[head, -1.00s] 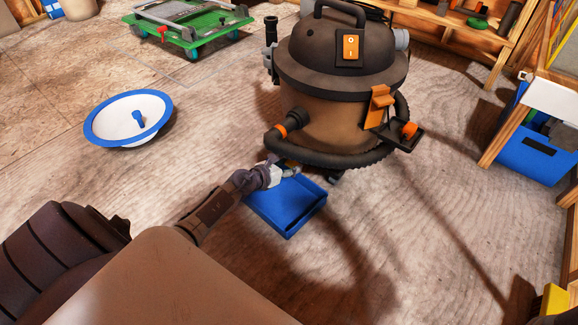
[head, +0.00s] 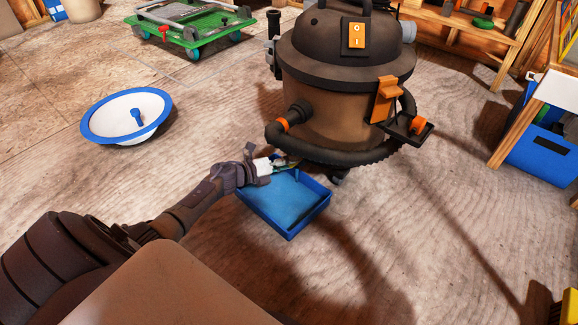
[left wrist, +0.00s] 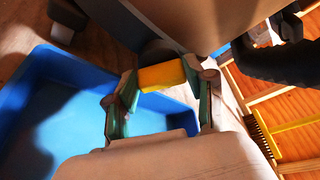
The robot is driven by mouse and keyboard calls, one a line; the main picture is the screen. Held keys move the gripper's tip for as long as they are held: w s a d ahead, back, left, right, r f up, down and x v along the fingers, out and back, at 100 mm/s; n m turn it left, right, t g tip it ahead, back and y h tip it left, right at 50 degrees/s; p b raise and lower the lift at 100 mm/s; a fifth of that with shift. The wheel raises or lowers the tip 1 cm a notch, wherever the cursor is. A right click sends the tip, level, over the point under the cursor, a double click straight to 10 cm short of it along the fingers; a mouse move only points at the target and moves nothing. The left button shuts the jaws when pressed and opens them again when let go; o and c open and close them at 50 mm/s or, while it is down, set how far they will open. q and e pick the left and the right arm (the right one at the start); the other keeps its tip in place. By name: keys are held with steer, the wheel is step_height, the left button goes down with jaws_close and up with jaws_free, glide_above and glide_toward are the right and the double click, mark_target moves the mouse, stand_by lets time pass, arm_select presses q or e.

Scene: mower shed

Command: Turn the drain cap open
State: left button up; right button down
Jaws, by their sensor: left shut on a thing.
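The drain cap (left wrist: 162,76) is yellow-orange and sits low on the body of the brown drum-shaped vacuum (head: 325,105), seen close up in the left wrist view. My left gripper (head: 282,164) is at the vacuum's lower left side. In the left wrist view its green-padded fingers are shut on the cap, one on each side. In the head view the gripper and hose hide the cap. A blue tray (head: 308,217) lies on the floor below the gripper. Its inside is light blue, like a shallow layer of liquid. My right gripper is not in view.
A black hose (head: 345,157) curves round the vacuum's front, close above the gripper. A white basin with a blue rim (head: 90,130) stands on the floor at left. A green cart (head: 190,42) is behind. Wooden shelving and a blue bin (head: 545,150) are at right. The front floor is clear.

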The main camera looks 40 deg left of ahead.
arm_select(q)
steer(key=shift+a+f+n+t+h+b, duration=0.15)
steer(key=shift+n+t+h+b, duration=0.15)
steer(key=shift+n, duration=0.6)
steer(key=shift+d+f+n+t+h+b, duration=0.1)
steer(key=shift+n+t+h+b, duration=0.25)
steer(key=shift+n, duration=0.55)
steer(key=shift+a+f+n+t+h+b, duration=0.15)
steer(key=shift+n+h+b, duration=0.25)
steer(key=shift+n, duration=0.5)
steer(key=o, duration=1.2)
steer(key=shift+c, duration=0.2)
steer(key=v, duration=0.7)
steer(key=shift+s, duration=0.25)
